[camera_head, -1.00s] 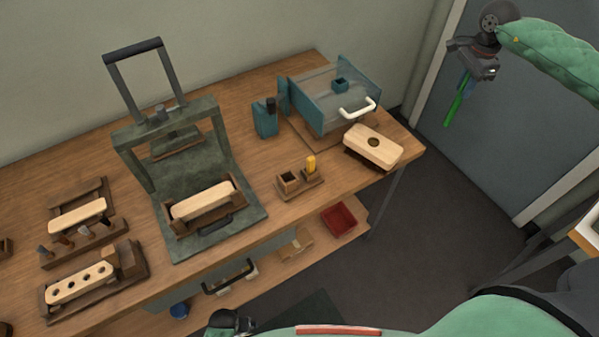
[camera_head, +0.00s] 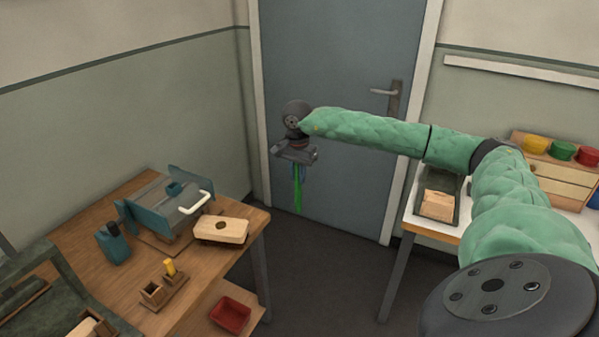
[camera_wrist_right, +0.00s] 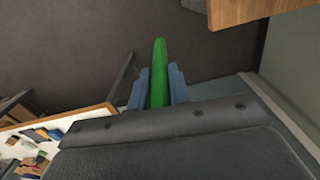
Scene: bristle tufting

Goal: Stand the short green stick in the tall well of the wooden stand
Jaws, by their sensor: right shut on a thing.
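My right gripper (camera_head: 298,168) is shut on the green stick (camera_head: 297,192), which hangs down from it in front of the door, clear of both tables. In the right wrist view the green stick (camera_wrist_right: 159,75) sticks out between the two blue fingers (camera_wrist_right: 156,88). The small wooden stand (camera_head: 174,290) is on the wooden table at the lower left. It has a square well (camera_head: 152,291) at its left and a yellow piece (camera_head: 170,267) upright at its right; which well is the tall one I cannot tell. My left gripper is out of view.
A pale block with a hole (camera_head: 221,230) lies at the wooden table's right corner, beside a blue guarded box with a white handle (camera_head: 194,203). A teal bottle-like thing (camera_head: 113,243) stands left. A red tray (camera_head: 230,314) sits lower down. Another table (camera_head: 437,227) is at right.

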